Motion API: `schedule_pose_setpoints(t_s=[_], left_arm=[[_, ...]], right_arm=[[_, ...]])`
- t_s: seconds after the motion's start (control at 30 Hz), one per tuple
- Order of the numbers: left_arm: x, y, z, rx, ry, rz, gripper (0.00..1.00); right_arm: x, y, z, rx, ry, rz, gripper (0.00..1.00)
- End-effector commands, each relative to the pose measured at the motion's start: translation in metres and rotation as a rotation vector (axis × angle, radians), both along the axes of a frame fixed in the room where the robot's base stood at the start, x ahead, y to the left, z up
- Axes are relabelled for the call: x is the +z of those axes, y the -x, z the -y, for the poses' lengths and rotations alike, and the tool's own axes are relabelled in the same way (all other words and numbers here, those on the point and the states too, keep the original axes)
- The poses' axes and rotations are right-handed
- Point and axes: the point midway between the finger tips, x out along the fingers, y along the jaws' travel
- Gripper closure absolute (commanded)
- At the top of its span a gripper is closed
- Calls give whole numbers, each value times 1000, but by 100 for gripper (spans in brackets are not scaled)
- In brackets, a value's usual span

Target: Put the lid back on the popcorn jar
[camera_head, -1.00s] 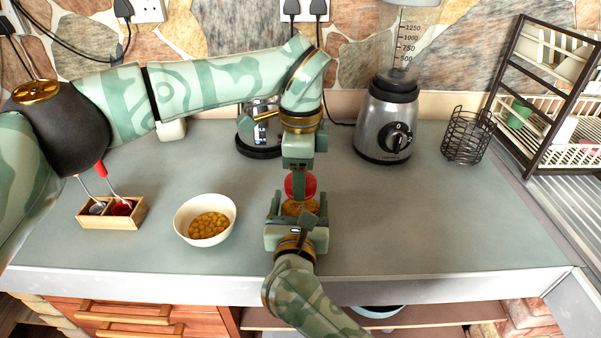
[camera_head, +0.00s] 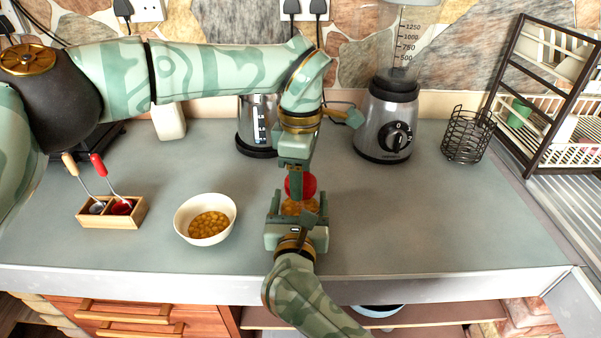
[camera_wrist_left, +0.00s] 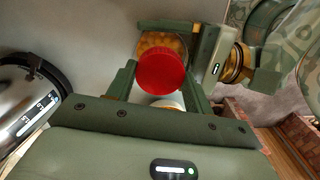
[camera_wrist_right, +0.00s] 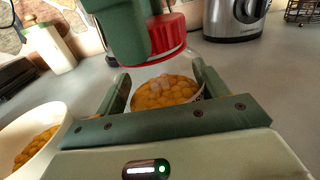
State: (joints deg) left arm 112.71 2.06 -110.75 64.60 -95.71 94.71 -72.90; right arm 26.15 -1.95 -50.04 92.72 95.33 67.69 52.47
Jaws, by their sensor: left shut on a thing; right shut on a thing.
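The red lid (camera_head: 309,185) is held in my left gripper (camera_head: 297,186), which points down from above. In the left wrist view the lid (camera_wrist_left: 161,72) lies between the two fingers. The clear popcorn jar (camera_head: 291,208), with yellow kernels inside, stands upright on the counter right under the lid. My right gripper (camera_head: 297,214) is shut around the jar from the front. In the right wrist view the jar (camera_wrist_right: 165,92) shows between the fingers, with the lid (camera_wrist_right: 167,35) at its mouth. I cannot tell whether the lid is fully seated.
A white bowl of kernels (camera_head: 191,223) stands left of the jar, and a wooden box with utensils (camera_head: 135,215) farther left. Behind are a glass-and-steel kettle (camera_head: 246,130), a blender (camera_head: 372,128) and a wire basket (camera_head: 455,140). The counter right of the jar is clear.

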Motion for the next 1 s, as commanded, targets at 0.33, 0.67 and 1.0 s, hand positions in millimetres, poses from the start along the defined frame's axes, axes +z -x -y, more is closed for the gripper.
schedule_pose_setpoints(t_s=[0.33,0.67,1.0], left_arm=[[0,-2,-1,-373,0,6,43],[0,-1,0,-371,0,2,23],[45,-2,0,-370,-1,8,23]], right_arm=[[0,1,-1,2,1,0,92],[0,0,-1,1,1,0,92],[0,0,0,1,0,0,92]])
